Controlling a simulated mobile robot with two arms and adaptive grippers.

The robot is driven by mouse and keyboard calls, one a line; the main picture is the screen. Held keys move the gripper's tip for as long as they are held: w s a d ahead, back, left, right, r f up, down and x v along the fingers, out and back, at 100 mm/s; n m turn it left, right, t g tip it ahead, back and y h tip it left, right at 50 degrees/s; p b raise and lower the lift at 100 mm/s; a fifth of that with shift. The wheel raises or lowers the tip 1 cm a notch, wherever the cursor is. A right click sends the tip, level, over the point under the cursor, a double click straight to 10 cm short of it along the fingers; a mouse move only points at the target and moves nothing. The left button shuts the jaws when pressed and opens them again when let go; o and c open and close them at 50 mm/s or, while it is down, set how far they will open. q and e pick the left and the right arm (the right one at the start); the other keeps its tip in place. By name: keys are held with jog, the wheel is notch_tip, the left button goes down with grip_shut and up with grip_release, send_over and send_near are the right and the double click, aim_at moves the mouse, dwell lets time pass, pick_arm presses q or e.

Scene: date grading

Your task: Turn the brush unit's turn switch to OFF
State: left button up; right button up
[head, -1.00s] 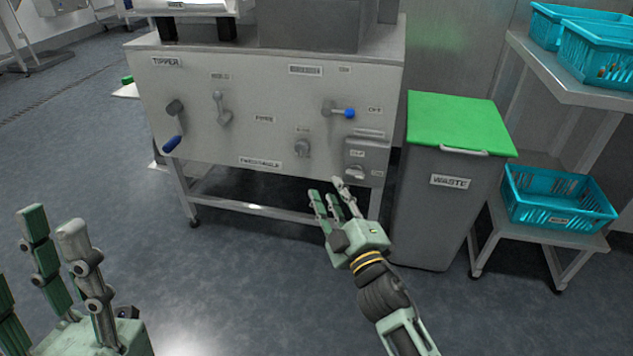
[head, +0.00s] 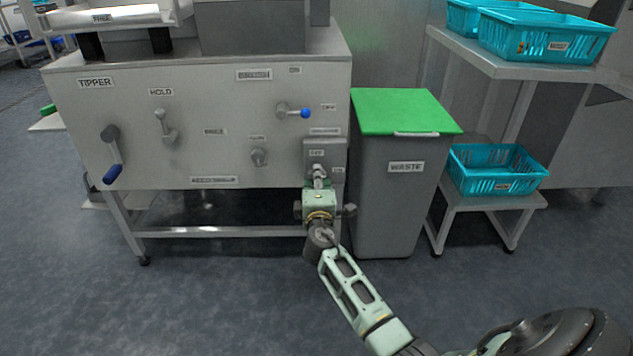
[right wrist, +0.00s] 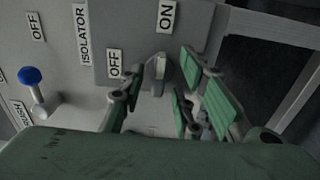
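The turn switch is a small grey handle (right wrist: 160,70) on a grey box (head: 316,144) at the lower right of the machine's panel. In the right wrist view, the handle's long side runs toward the ON label (right wrist: 167,16); the OFF label (right wrist: 115,63) is to its left. My right gripper (right wrist: 160,84) is open in front of the box, its fingers on both sides of the handle with gaps visible. In the head view my right gripper (head: 319,181) covers most of the switch. My left gripper is out of view.
A grey waste bin (head: 390,205) with a green lid stands close on the right. Blue crates (head: 490,185) sit on a rack beyond it.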

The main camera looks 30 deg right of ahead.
jog(key=shift+w+d, duration=0.1)
jog(key=shift+w, duration=0.15)
grip_shut()
